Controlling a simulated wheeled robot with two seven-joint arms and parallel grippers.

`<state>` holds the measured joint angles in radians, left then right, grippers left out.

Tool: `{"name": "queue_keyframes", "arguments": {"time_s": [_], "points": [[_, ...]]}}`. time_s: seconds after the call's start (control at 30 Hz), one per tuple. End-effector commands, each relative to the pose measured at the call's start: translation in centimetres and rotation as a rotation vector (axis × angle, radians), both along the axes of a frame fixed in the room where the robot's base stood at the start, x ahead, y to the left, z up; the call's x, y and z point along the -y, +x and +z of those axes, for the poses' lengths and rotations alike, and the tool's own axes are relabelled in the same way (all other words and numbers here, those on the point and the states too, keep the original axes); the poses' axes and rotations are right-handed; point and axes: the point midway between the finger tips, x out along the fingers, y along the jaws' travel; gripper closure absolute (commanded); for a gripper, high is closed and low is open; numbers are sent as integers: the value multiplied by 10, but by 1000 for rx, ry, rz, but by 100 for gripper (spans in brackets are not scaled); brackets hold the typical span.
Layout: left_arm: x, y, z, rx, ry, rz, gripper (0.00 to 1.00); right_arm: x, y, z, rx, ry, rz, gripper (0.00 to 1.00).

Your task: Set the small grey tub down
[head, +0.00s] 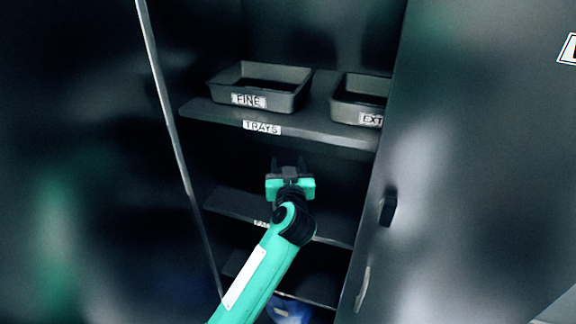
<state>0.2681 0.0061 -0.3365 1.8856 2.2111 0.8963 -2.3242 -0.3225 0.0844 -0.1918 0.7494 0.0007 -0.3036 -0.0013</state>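My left gripper (288,163) reaches into the dark cabinet, in front of the gap between the shelf labelled TRAYS and the shelf below it. Its two dark fingers point away from me and stand apart. I see nothing between them, though the space there is very dark. I cannot make out a small grey tub on its own in this view. My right gripper is not in view.
The TRAYS shelf (205,108) bears a dark tray labelled FINE (288,101) and another, labelled EXT, partly hidden by the right door (450,150). A lower shelf (230,204) looks bare where visible. Something blue (290,311) lies at the bottom.

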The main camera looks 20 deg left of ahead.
Motion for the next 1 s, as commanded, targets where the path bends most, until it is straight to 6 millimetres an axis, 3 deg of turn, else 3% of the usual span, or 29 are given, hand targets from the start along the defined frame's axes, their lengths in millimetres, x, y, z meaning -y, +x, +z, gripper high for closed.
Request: {"name": "queue_keyframes", "arguments": {"time_s": [0.23,0.7,1.0], "points": [[3,-8,2,1,0,-1,49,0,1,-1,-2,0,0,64],[35,-95,1,-1,0,-1,49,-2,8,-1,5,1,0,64],[42,-113,2,0,0,0,49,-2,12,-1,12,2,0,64]]}}
